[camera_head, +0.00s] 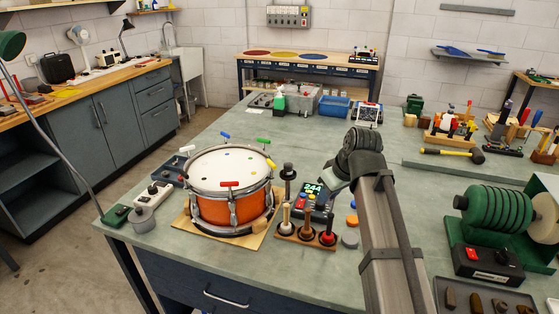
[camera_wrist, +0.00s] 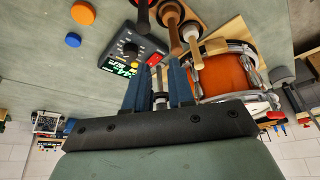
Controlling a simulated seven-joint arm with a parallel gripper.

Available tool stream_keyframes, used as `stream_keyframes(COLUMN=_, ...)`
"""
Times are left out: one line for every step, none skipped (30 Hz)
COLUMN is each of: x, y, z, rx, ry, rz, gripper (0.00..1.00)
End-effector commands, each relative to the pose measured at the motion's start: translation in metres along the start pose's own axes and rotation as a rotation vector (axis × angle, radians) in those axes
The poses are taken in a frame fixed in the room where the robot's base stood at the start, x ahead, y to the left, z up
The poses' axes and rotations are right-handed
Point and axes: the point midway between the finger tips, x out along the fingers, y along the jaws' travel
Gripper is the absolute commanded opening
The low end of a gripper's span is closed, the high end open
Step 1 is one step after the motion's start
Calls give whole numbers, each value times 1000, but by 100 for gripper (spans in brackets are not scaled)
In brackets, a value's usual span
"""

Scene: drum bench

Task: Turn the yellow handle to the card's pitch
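The yellow handle (camera_head: 271,164) stands at the right rim of the orange drum (camera_head: 208,211) in the head view. Blue (camera_head: 225,135), green (camera_head: 264,141) and red (camera_head: 229,184) handles are around the drumhead. The drum also shows in the wrist view (camera_wrist: 220,76); I cannot make out the yellow handle there. A dark meter (camera_head: 315,198) right of the drum reads 244 in green. I cannot identify the card.
Blue (camera_head: 352,220) and orange (camera_head: 352,205) discs lie right of the meter. A white box (camera_head: 153,193) is left of the drum. The bench behind the drum has free room.

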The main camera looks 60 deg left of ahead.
Motion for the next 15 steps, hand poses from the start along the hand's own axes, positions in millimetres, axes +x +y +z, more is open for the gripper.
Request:
stream_keyframes(x=-7, y=19, z=-13, rx=11, ry=6, rz=9, gripper=18)
stream_keyframes(x=-10, y=29, z=-21, rx=16, ry=11, rz=9, gripper=15)
stream_keyframes(x=-14, y=42, z=-34, rx=23, ry=21, rz=4, gripper=11)
stream_keyframes(x=-17, y=50, z=-43, rx=28, ry=30, rz=-3, gripper=8)
stream_keyframes(x=-21, y=58, z=-55, rx=32, ry=39, rz=-17, gripper=6)
stream_keyframes(x=-26, y=67, z=-69, rx=38, ry=51, rz=-39, gripper=2)
stream_keyframes(x=-29, y=72, z=-79, rx=41, ry=59, rz=-62, gripper=0)
stream_keyframes(x=-33, y=76, z=-89, rx=45, ry=66, rz=-84, gripper=0)
stream_keyframes(x=-37, y=80, z=-103, rx=49, ry=74, rz=-122, gripper=0)
stream_keyframes(x=-40, y=83, z=-113, rx=51, ry=80, rz=-148, gripper=0)
stream_keyframes(x=-43, y=83, z=-123, rx=53, ry=84, rz=-182, gripper=0)
stream_keyframes(x=-47, y=83, z=-135, rx=54, ry=88, rz=-224, gripper=0)
stream_keyframes(x=-49, y=81, z=-143, rx=54, ry=90, rz=-258, gripper=0)
stream_keyframes(x=-51, y=79, z=-150, rx=53, ry=91, rz=-291, gripper=0)
stream_keyframes(x=-54, y=75, z=-156, rx=53, ry=90, rz=-334, gripper=0)
